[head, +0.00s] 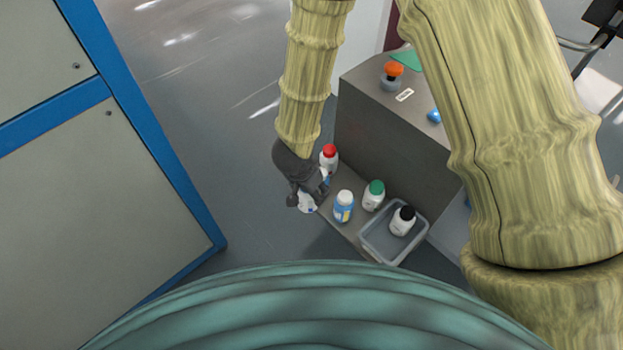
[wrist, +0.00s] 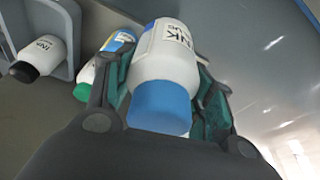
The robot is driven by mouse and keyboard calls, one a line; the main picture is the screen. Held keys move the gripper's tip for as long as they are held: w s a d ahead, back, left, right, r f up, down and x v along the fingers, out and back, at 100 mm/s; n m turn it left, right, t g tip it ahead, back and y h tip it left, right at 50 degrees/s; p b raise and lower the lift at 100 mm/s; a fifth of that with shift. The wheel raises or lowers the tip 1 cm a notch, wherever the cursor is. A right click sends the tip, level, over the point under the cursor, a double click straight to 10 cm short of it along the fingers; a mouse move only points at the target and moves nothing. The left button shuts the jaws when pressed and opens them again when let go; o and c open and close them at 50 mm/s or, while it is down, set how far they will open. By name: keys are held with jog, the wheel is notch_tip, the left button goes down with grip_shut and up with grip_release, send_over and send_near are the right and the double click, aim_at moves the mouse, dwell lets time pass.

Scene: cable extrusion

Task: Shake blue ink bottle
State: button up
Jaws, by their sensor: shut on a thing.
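The blue ink bottle (wrist: 163,62) is white with a blue cap and black ink lettering. In the wrist view it lies between the two fingers of my gripper (wrist: 158,75), which is shut on its body. The cap points toward the wrist camera. In the head view my gripper (head: 308,190) is at the left edge of the grey bench, and a white part of the bottle (head: 306,203) shows below it. The bottle's cap is hidden in the head view.
On the bench ledge (head: 352,231) stand a red-capped bottle (head: 329,158), a white-capped bottle with a blue and yellow label (head: 343,207), and a green-capped bottle (head: 374,196). A black-capped bottle (head: 402,221) is in a grey tray (head: 383,258). Open floor lies left.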

jog(key=v, duration=0.4)
jog(key=w+d+v, duration=0.1)
jog(key=v, duration=0.1)
jog(key=shift+a+r, duration=0.1)
jog(key=shift+r, duration=0.35)
notch_tip(320, 180, down, 6)
jog(key=shift+r, duration=0.1)
jog(key=shift+w+f, duration=0.1)
jog(key=shift+f, duration=0.25)
notch_tip(320, 180, up, 6)
jog(key=shift+r, duration=0.2)
jog(key=shift+f, duration=0.1)
notch_tip(320, 180, down, 6)
jog(key=shift+f, duration=0.1)
notch_tip(320, 180, up, 6)
jog(key=shift+r, duration=0.2)
notch_tip(320, 180, down, 6)
jog(key=shift+f, duration=0.2)
jog(key=shift+r, duration=0.15)
